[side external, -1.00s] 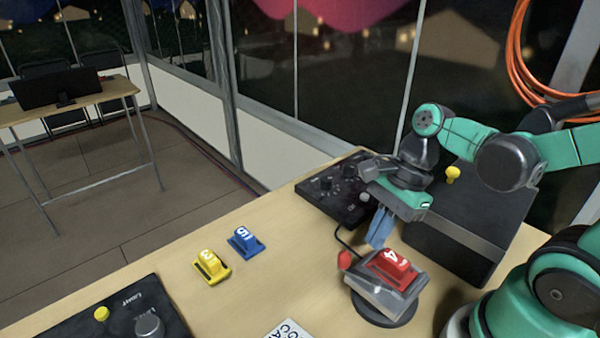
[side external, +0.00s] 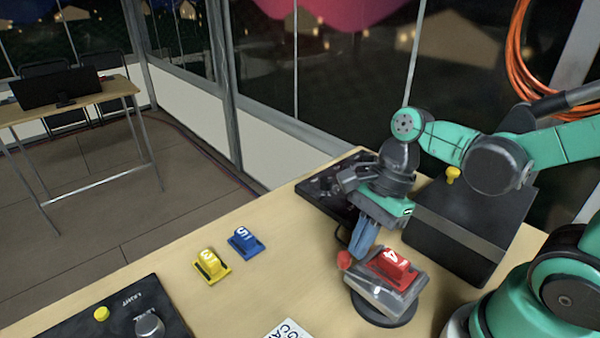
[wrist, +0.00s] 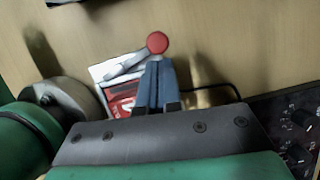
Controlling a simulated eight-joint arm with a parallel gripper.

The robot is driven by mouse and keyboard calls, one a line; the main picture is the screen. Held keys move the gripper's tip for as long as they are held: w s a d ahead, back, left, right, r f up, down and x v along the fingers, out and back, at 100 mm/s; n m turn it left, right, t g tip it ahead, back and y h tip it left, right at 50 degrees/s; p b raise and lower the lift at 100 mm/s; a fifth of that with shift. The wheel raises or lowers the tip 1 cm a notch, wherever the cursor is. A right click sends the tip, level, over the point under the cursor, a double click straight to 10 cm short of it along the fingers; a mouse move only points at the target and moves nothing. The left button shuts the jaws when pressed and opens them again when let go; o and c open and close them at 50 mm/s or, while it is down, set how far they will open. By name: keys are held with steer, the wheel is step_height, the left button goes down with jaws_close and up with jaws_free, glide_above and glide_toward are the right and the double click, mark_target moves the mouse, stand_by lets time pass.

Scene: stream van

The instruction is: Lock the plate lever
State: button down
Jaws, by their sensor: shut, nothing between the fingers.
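The plate lever has a round red knob (side external: 344,260) on a grey arm. It is on the grey plate holder (side external: 375,295), which stands on a round dark base. A red plate marked 4 (side external: 393,263) sits on the holder. My gripper (side external: 358,255) is shut and empty, with its blue fingers pointing down just above and beside the knob. In the wrist view the red knob (wrist: 157,43) shows just beyond the tips of the blue fingers (wrist: 157,62), and the lever arm runs left from it. I cannot tell whether the fingers touch the knob.
A yellow plate (side external: 211,266) and a blue plate (side external: 245,242) lie on the wooden table. A black box with a yellow knob (side external: 453,174) stands behind the holder. A black control panel (side external: 325,195) is behind my gripper; another (side external: 115,315) is at front left. The table's middle is clear.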

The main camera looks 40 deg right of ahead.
mark_target(346, 260)
steer(key=shift+a+n, duration=0.15)
steer(key=shift+n, duration=0.55)
steer(key=shift+a+n+g, duration=0.9)
steer(key=shift+a+n, duration=0.65)
steer(key=shift+n, duration=0.25)
steer(key=shift+s+a, duration=0.45)
steer(key=shift+a, duration=0.15)
steer(key=shift+d, duration=0.15)
steer(key=shift+s+d, duration=0.3)
steer(key=shift+d, duration=0.3)
steer(key=shift+w, duration=0.1)
